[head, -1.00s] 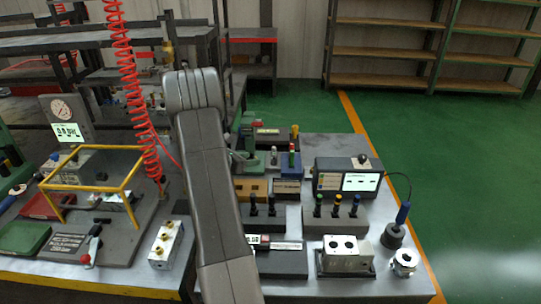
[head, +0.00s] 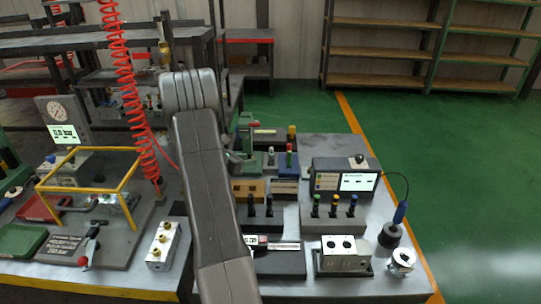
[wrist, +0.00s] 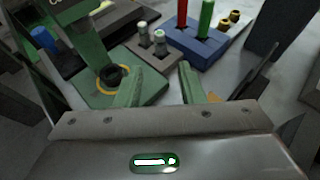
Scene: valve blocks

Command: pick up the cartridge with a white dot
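In the wrist view, two short cartridges with pale tops, one (wrist: 142,29) left of the other (wrist: 159,40), stand upright in a dark grey block (wrist: 140,52). I cannot make out clearly which top is a white dot. My gripper (wrist: 160,80) is open, with its two green fingers apart and nothing between them. The pale-topped cartridges are beyond the fingertips, apart from them. A green block (wrist: 92,92) with a black, yellow-ringed opening lies beside the left finger. In the head view my arm hides part of the bench.
A blue block (wrist: 198,48) holding red and green posts stands beyond the fingers. A blue-topped part (wrist: 42,38) is at the left. In the head view, a rack (head: 333,222) holds cartridges with green, yellow and blue tops, near a display box (head: 346,178). A metal block (head: 343,255) stands in front.

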